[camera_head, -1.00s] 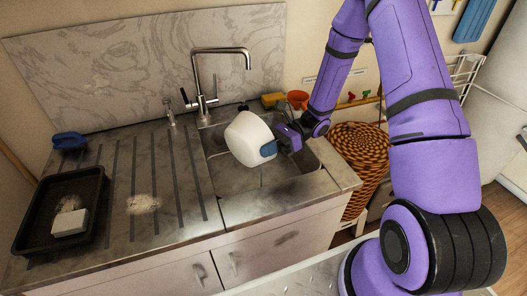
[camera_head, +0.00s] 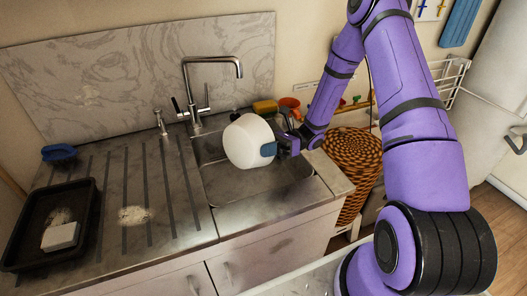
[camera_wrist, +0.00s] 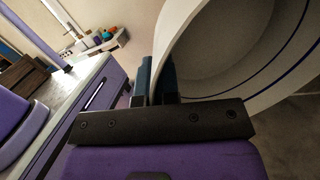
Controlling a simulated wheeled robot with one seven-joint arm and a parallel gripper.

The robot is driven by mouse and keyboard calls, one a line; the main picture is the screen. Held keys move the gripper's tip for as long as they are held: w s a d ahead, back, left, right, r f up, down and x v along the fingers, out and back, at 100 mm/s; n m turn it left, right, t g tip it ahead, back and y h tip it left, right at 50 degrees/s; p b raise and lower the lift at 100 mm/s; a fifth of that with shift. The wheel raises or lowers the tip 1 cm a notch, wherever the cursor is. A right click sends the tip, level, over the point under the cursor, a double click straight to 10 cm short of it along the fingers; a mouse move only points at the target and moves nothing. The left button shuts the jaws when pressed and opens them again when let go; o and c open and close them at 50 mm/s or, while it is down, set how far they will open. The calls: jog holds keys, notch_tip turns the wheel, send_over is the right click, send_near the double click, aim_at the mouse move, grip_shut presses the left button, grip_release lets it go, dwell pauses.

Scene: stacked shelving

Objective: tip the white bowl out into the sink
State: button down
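The white bowl (camera_head: 246,142) is in the air over the sink (camera_head: 232,190), tipped on its side, with its outer wall towards the head camera. My gripper (camera_head: 270,149) is shut on the bowl's rim from the right. In the wrist view, the bowl (camera_wrist: 225,50) shows its pale inside and a thin dark blue line, with the fingers (camera_wrist: 155,82) at its wall. I see nothing in the visible part of the inside. The bowl hides part of the sink's basin.
The tap (camera_head: 212,85) stands behind the sink, close to the bowl. A black tray (camera_head: 22,245) with a white block and a blue object (camera_head: 59,153) are on the left of the drainer. A yellow sponge (camera_head: 264,107) and orange cup are behind. A wicker basket (camera_head: 352,160) stands right.

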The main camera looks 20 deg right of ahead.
jog(key=d+y, duration=0.1)
jog(key=w+d+m+y, duration=0.1)
jog(key=d+r+y, duration=0.1)
jog(key=y, duration=0.1)
jog(key=shift+w+d, duration=0.2)
jog(key=shift+w, duration=0.05)
jog(key=shift+w+d+r+m+t+y, duration=0.6)
jog(key=shift+d+r+m+y, duration=0.9)
jog(key=shift+r, duration=1.1)
jog(key=shift+s+a+f+n+g+h, duration=0.2)
jog(key=shift+s+a+f+n+h, duration=0.2)
jog(key=shift+a+f+n+h, duration=0.45)
jog(key=shift+s+a+f+n+g+h, duration=0.2)
jog(key=shift+s+a+f+n+h, duration=0.25)
jog(key=shift+a+f+h, duration=0.75)
jog(key=shift+s+a+f+n+g+h, duration=0.2)
jog(key=shift+s+a+f+n+h, duration=0.3)
jog(key=shift+a+f+h, duration=0.55)
jog(key=shift+w+d, duration=0.1)
